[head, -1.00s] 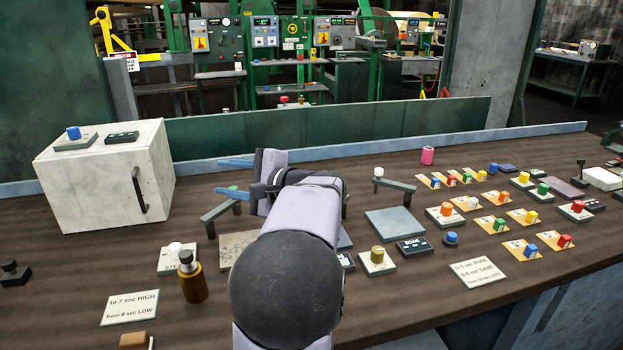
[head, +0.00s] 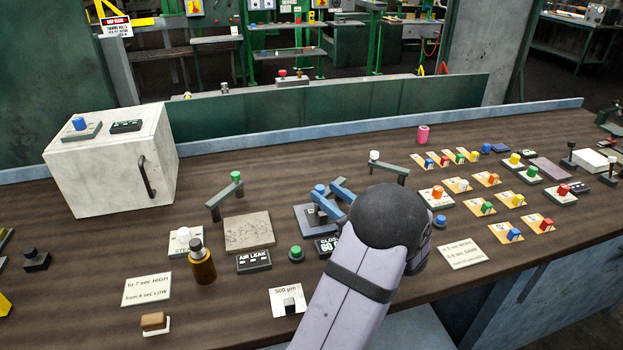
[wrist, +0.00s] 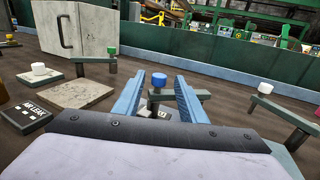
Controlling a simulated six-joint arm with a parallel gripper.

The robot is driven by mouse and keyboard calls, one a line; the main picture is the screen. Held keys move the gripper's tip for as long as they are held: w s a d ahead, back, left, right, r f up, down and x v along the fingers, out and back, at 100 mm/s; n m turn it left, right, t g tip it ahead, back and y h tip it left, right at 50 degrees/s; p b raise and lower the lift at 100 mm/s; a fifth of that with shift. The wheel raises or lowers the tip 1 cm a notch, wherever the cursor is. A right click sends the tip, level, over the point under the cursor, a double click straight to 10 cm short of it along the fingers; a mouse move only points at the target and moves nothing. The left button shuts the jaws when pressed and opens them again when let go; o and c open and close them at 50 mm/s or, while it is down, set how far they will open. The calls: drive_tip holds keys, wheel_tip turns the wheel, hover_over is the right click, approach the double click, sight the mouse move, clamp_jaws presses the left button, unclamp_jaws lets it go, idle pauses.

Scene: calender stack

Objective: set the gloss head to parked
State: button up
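No readable label names the gloss head. Three swing bars with capped posts stand on the bench: green-capped (head: 236,176), blue-capped (head: 320,188) and white-capped (head: 374,155). The blue-capped one stands on a grey-blue plate (head: 302,216), partly hidden by my arm. My gripper (head: 328,192) is open, its two blue fingers low over this plate. In the wrist view the blue cap (wrist: 158,80) sits between the spread fingertips (wrist: 160,88), with a gap visible on each side. The green cap (wrist: 112,51) is to its left and the white cap (wrist: 265,87) to its right.
A white box (head: 112,160) stands at the left back. A brown bottle (head: 202,264) and an AIR LEAK display (head: 253,262) are in front. Several colored knobs fill the right side.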

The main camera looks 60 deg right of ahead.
sight(317, 186)
drive_tip(key=shift+p+x, duration=0.8)
drive_tip(key=shift+x, duration=2.9)
drive_tip(key=shift+w+a, duration=0.1)
clamp_jaws()
